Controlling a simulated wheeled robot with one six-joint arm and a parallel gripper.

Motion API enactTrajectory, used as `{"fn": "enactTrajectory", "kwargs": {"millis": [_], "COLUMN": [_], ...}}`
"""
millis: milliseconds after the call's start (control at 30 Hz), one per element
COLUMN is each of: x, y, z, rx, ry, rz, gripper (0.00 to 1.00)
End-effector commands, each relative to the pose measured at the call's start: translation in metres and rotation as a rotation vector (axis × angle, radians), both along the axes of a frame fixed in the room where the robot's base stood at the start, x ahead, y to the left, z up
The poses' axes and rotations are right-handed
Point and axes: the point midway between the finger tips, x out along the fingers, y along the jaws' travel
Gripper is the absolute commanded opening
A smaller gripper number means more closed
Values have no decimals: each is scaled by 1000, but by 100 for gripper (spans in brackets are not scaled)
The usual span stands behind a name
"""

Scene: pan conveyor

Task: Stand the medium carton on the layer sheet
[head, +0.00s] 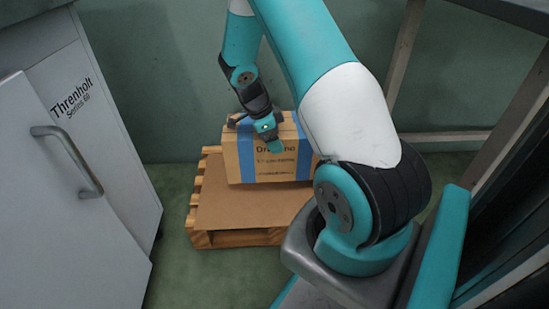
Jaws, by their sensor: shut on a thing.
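The carton (285,170) is a brown box with blue vertical bands and dark print, at the far part of the pallet. My gripper (262,142) is at its top front and shut on it. The carton looks upright. The brown layer sheet (235,207) lies flat on the wooden pallet, and its front part is bare. I cannot tell whether the carton's underside touches the sheet or is slightly above it. My arm hides the carton's right side and the sheet's right part.
The wooden pallet (235,238) stands on the green floor. A grey cabinet (125,170) with a handle is on the left. A green wall (160,60) is behind, and a framed structure (405,60) stands at the right. Bare floor shows between the cabinet and the pallet.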

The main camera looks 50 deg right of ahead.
Motion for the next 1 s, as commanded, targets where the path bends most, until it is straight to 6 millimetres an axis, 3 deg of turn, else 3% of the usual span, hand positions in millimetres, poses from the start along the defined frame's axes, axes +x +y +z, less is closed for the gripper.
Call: {"fn": "enactTrajectory", "kwargs": {"millis": [167, 433, 800, 833, 900, 1000], "x": [1, 1, 1, 1, 1, 1], "y": [0, 0, 0, 0, 0, 0], "z": [-11, -49, -51, -52, -51, -51], "rx": [-2, -2, -2, -1, 0, -1], "ry": [-2, 0, -2, -1, -2, -1], "rz": [1, 1, 1, 2, 2, 2], "gripper": [17, 17, 17, 87, 100, 100]}}
